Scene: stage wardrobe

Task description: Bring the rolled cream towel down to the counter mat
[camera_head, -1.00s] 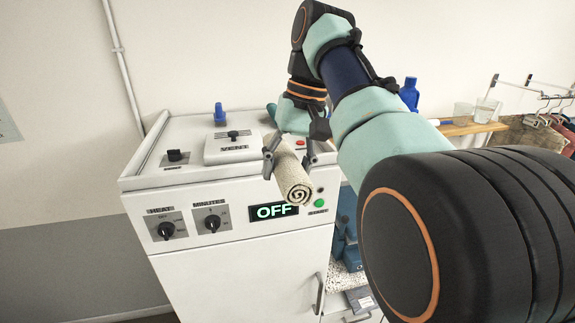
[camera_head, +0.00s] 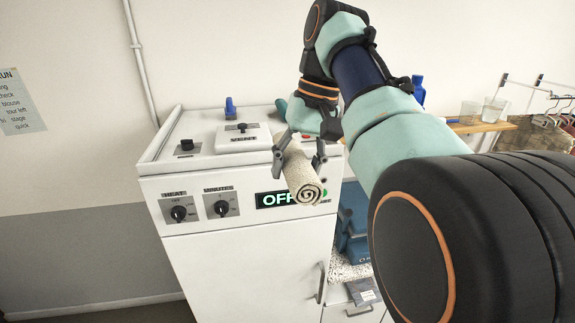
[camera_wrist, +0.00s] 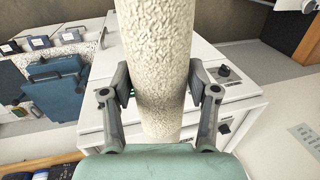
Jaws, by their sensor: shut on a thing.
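The rolled cream towel (camera_head: 303,181) is held in front of the top front edge of a white cabinet, its spiral end facing the head camera. My gripper (camera_head: 299,160) is shut on it, with one finger on each side. In the wrist view the towel (camera_wrist: 158,70) runs up the middle between the fingers of my gripper (camera_wrist: 160,98). The counter mat cannot be made out for sure. A speckled pale surface (camera_head: 350,268) shows low, right of the cabinet.
The white cabinet (camera_head: 245,255) has knobs, a vent cover (camera_head: 243,137) and an OFF display partly hidden by the towel. Blue items (camera_head: 355,228) stand right of it. A wooden shelf (camera_head: 480,126) with clear cups and a clothes rail are farther right.

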